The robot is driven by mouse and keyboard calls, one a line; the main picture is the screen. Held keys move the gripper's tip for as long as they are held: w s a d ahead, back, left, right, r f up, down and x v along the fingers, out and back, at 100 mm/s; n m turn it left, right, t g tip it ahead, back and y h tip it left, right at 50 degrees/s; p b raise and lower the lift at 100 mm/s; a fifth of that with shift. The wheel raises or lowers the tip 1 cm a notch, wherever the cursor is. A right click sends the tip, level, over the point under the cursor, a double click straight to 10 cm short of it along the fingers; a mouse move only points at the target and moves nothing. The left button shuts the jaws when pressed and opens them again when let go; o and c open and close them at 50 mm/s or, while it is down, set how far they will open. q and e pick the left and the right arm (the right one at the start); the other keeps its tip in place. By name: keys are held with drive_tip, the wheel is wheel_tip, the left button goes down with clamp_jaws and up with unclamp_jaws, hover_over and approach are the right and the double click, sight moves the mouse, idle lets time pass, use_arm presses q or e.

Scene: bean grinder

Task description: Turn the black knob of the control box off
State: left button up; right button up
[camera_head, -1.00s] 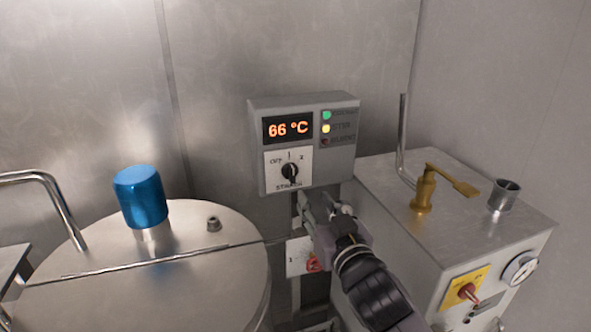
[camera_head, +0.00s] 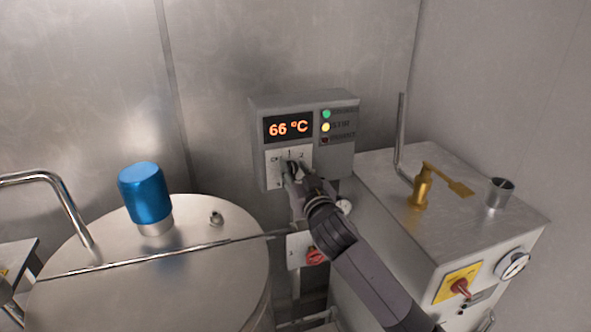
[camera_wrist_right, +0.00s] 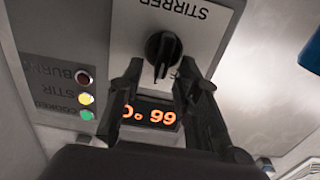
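The control box (camera_head: 338,170) is a grey box on the metal wall, with an orange display (camera_head: 289,127) reading 66 °C. Its black knob (camera_wrist_right: 163,49) sits on a white plate (camera_wrist_right: 208,22) marked STIRRER; the right wrist view shows it upside down. In the head view the knob is mostly hidden by my right gripper (camera_head: 291,174). In the right wrist view my right gripper (camera_wrist_right: 161,72) has its two fingers apart, with the knob between and just beyond their tips. I cannot tell whether either finger touches it. My left gripper is not in view.
A steel drum (camera_head: 120,285) with a blue cap (camera_head: 145,193) and a thin rod across its lid stands at left. A grey machine (camera_head: 440,230) with a brass lever (camera_head: 424,187) stands at right. A red knob (camera_head: 315,257) sits below the control box.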

clamp_jaws()
idle(0.3)
drive_tip(key=shift+n, duration=0.3)
drive_tip(key=n, duration=0.2)
drive_tip(key=n+p, duration=0.1)
drive_tip(key=n, duration=0.1)
drive_tip(key=shift+s+a, duration=0.1)
drive_tip(key=shift+a, duration=0.25)
drive_tip(key=shift+s+a+f+n+p, duration=0.1)
drive_tip(key=shift+n+p, duration=0.05)
drive_tip(key=shift+n, duration=0.6)
drive_tip(key=shift+w+a+f+n+p, duration=0.1)
drive_tip(key=shift+n+p, duration=0.05)
drive_tip(key=shift+n, duration=0.55)
drive_tip(key=shift+s+a+n+p, duration=0.1)
drive_tip(key=shift+n+p, duration=0.05)
drive_tip(key=shift+n, duration=0.6)
unclamp_jaws()
